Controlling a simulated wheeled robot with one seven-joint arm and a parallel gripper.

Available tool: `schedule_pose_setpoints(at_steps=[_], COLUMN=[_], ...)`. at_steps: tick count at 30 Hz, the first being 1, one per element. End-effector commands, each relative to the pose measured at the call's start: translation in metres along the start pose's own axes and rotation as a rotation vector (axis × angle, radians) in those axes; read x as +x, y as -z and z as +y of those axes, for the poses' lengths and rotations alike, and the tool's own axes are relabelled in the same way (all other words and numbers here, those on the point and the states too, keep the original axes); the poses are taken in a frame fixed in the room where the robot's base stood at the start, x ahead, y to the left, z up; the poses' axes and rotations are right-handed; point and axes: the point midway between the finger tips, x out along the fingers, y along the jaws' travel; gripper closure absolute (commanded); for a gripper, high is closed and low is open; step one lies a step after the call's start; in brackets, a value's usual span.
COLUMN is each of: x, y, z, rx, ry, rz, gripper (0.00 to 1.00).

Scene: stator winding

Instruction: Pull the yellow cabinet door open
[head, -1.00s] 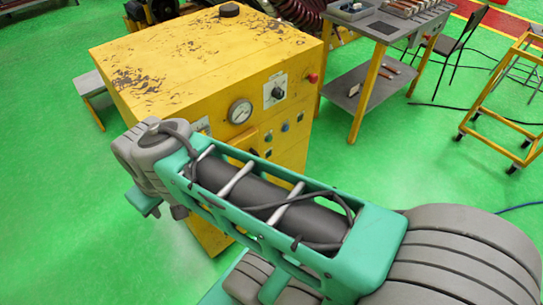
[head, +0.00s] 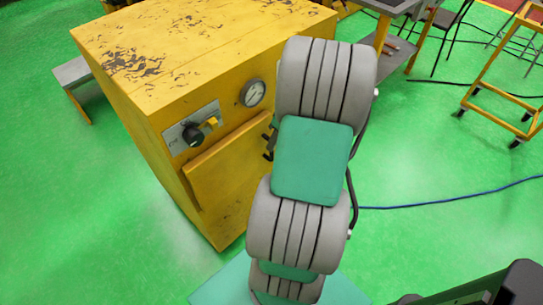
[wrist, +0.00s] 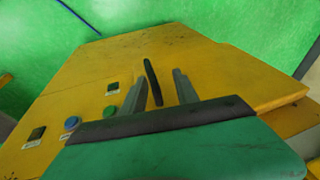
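The yellow cabinet (head: 150,85) stands left of centre in the head view. Its door (head: 225,165) is a raised yellow panel on the front that looks shut; my arm hides its right side. In the wrist view the door (wrist: 220,70) fills much of the picture. A dark upright bar handle (wrist: 151,82) stands between the two grey fingers of my gripper (wrist: 160,90). The fingers are apart with gaps beside the handle, so my gripper is open around it. Whether the handle is fully between the fingers in depth is unclear. My arm hides the gripper in the head view.
A gauge (head: 252,93) and a switch panel (head: 192,128) sit above the door. Push buttons (wrist: 72,123) show left of the gripper in the wrist view. A yellow trolley (head: 500,85) stands at the right.

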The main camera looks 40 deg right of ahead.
Motion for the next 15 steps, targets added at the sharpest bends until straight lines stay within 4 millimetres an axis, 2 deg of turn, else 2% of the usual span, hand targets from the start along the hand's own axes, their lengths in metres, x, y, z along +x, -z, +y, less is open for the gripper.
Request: schedule_pose_setpoints(at_steps=[1,2,6,9,12,15], x=[0.016,0.017,0.011,0.009,0.012,0.023], y=[-0.018,-0.019,-0.007,-0.002,0.0,0.002], z=[0.019,0.025,0.024,0.024,0.023,0.022], rx=[-0.007,-0.062,-0.34,-0.469,-0.536,-0.547], ry=[0.019,0.022,0.008,-0.001,-0.004,-0.003], rz=[0.018,0.034,0.066,0.078,0.084,0.085], gripper=[0.64,0.64,0.64,0.64,0.64,0.64])
